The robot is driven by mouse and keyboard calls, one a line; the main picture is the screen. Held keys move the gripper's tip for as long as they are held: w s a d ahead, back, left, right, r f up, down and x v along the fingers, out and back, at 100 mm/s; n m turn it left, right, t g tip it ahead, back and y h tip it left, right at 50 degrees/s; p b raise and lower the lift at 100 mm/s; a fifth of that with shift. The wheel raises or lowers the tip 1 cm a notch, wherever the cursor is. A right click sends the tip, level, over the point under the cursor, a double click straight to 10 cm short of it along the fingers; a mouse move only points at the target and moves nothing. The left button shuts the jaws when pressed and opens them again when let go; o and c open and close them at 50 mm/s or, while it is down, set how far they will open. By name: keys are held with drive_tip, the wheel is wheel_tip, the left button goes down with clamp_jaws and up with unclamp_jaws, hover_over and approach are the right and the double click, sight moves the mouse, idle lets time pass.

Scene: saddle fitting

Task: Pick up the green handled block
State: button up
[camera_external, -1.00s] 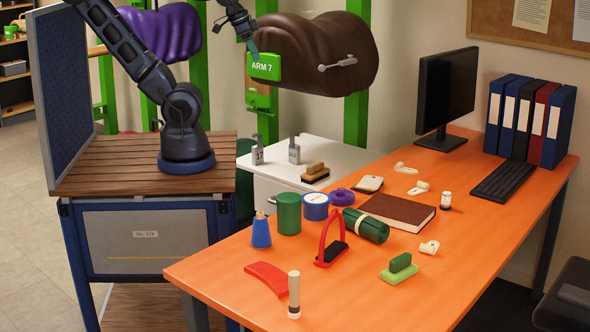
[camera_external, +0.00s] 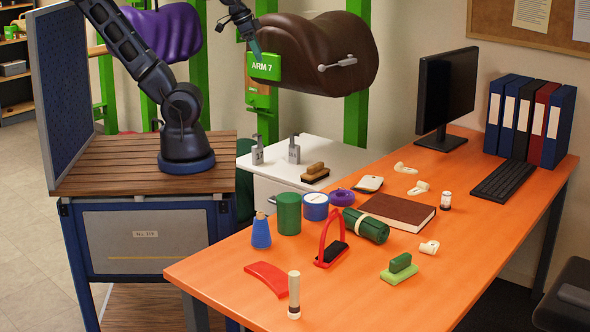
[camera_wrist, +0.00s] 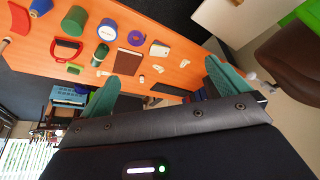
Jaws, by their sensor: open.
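The green handled block (camera_external: 399,268) sits upright on the orange table near its front right, with a dark green grip on a lighter green base. It also shows small in the wrist view (camera_wrist: 74,70), at the left. My gripper (camera_external: 257,55) is high above and well left of the block, in front of the green ARM 7 sign. In the wrist view my gripper (camera_wrist: 165,82) has its two teal fingers wide apart with nothing between them.
Around the block on the orange table (camera_external: 345,300) are a red stirrup (camera_external: 331,240), a rolled green bundle (camera_external: 366,226), a brown book (camera_external: 397,212), a white-topped cylinder (camera_external: 294,295) and a white clip (camera_external: 429,247). The monitor (camera_external: 446,92) stands behind. The table's front right is clear.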

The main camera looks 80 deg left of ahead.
drive_tip(key=w+d+m, duration=0.2)
drive_tip(key=w+d, duration=0.3)
drive_tip(key=w, duration=0.3)
drive_tip(key=w+d+m, duration=0.1)
drive_tip(key=w+d, duration=0.4)
drive_tip(key=w, duration=0.4)
drive_tip(key=w+d+f+m+h, duration=0.1)
drive_tip(key=w+d+f+m, duration=0.1)
drive_tip(key=w+d+f, duration=0.35)
drive_tip(key=w+d+f+m+h, duration=0.1)
drive_tip(key=w+d+f, duration=0.1)
drive_tip(key=w+d, duration=0.6)
drive_tip(key=m+g+h, duration=0.2)
drive_tip(key=m, duration=0.3)
hover_over(401, 256)
drive_tip(key=s+a, duration=0.2)
wheel_tip(401, 256, down, 27)
drive_tip(key=shift+a+x, duration=0.15)
drive_tip(key=shift+x, duration=2.45)
drive_tip(key=shift+a+x, duration=0.2)
drive_tip(key=shift+x, duration=2.45)
drive_tip(key=shift+f, duration=0.1)
drive_tip(key=shift+c, duration=0.4)
drive_tip(key=c, duration=0.6)
